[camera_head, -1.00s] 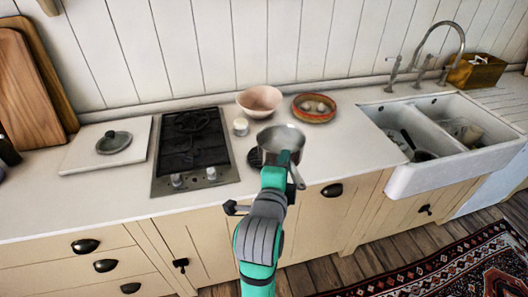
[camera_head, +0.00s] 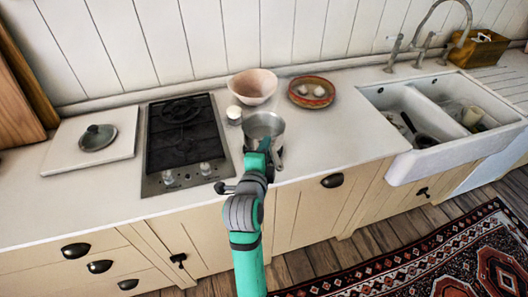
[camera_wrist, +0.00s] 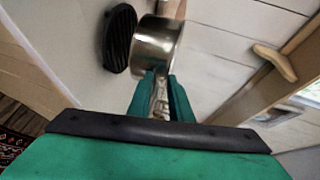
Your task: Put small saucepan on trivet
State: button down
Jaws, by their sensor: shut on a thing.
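The small saucepan (camera_head: 264,125) is shiny metal and looks empty and about upright over the counter's front part, right of the hob. My gripper (camera_head: 264,148) is shut on its handle, which also shows between the fingers in the wrist view (camera_wrist: 160,97). In the wrist view the pan body (camera_wrist: 156,43) is just beyond the fingertips. The trivet, a black ribbed disc (camera_wrist: 120,38), lies on the counter beside the pan in that view, partly overlapped by it. In the head view the trivet is mostly hidden behind my gripper and the pan. I cannot tell the pan's height.
A black hob (camera_head: 184,137) is to the left, with a white board (camera_head: 62,150) bearing a grey lid (camera_head: 97,138). A sink (camera_head: 405,160) is at right.

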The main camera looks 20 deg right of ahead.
jog(key=f, duration=0.1)
jog(key=w+f, duration=0.1)
jog(key=shift+f, duration=0.4)
jog(key=shift+s+f, duration=0.1)
jog(key=shift+f, duration=0.45)
jog(key=c, duration=1.6)
grip_release()
jog(key=shift+f, duration=0.1)
